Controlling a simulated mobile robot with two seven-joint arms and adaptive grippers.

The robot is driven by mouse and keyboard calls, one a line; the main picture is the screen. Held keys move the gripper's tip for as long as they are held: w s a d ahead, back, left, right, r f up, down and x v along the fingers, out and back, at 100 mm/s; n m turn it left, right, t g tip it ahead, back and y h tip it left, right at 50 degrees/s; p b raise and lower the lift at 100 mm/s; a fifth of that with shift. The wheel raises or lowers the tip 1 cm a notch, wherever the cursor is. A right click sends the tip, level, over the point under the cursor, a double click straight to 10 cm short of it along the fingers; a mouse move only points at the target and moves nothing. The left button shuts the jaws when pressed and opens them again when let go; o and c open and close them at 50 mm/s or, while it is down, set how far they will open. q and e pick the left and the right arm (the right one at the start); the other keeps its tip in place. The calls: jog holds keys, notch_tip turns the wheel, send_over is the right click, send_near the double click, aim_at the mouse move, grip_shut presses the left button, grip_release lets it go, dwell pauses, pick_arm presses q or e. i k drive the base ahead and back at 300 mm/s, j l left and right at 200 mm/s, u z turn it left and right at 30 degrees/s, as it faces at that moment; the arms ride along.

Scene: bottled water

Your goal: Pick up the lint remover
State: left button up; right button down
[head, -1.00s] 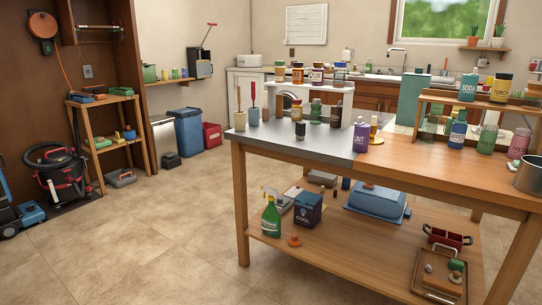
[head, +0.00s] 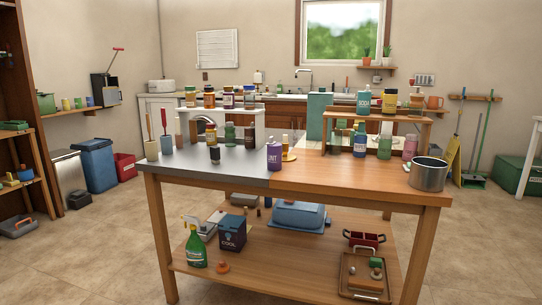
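A purple bottle (head: 274,155) with a label that seems to read "LINT" stands upright on the workbench (head: 345,178). It is near the front edge, about where the grey metal top meets the wooden top. A small amber bottle (head: 285,143) on a yellowish base stands just behind it to the right. Neither of my grippers shows in the head view.
A small dark bottle (head: 215,154) stands left of the purple bottle. A metal pot (head: 428,175) is at the bench's right end. A white riser (head: 258,122) and a wooden riser (head: 420,117) carry bottles behind. Open floor (head: 90,255) lies front left.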

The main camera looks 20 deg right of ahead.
aim_at(274, 151)
jog(key=z, duration=0.25)
jog(key=i+j+z, duration=0.65)
jog(key=j+z, duration=0.15)
